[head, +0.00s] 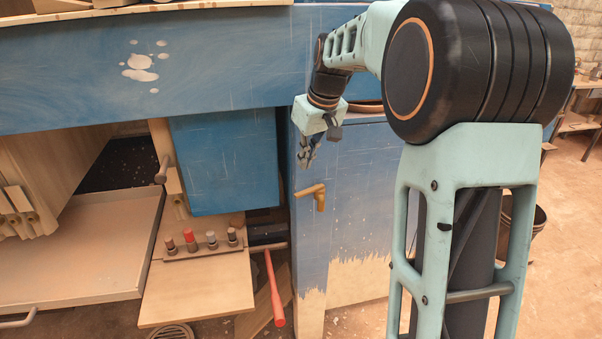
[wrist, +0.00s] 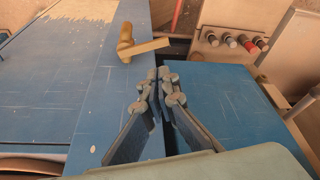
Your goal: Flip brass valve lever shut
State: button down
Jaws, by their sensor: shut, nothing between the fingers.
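The brass valve (head: 320,200) is mounted on the blue upright post of the machine. Its flat lever (head: 306,190) sticks out sideways to the left in the head view, about level, with a short spout pointing down. In the wrist view, which looks upside down, the valve (wrist: 126,36) is ahead and the lever (wrist: 147,48) points right. My gripper (head: 303,167) is just above the lever in the head view, fingers pointing down. In the wrist view the gripper (wrist: 160,75) has its fingertips together, empty, with a visible gap to the lever.
A blue box panel (head: 225,160) stands left of the post. Below it are a panel with several knobs (head: 211,240) and a red-handled lever (head: 273,290). A blue beam (head: 200,75) runs across above. The post face around the valve is clear.

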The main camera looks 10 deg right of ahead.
aim_at(302, 193)
jog(key=x, duration=0.9)
jog(key=shift+a+f, duration=0.15)
jog(key=shift+f, duration=0.05)
jog(key=shift+s+n+y, duration=0.3)
jog(key=shift+n, duration=0.3)
jog(key=shift+s+d+n, duration=0.25)
jog(key=shift+s+n, duration=0.15)
jog(key=shift+n, duration=0.4)
jog(key=s+d+n+g, duration=0.1)
jog(key=n, duration=0.2)
jog(key=s+d+n+g+y+p, duration=0.1)
jog(key=n, duration=0.2)
jog(key=s+d+n+y, duration=0.1)
jog(key=n, duration=0.1)
jog(key=shift+s+n+g+p, duration=0.15)
jog(key=shift+n+g+p, duration=0.15)
jog(key=shift+n+g, duration=0.1)
jog(key=shift+s, duration=0.15)
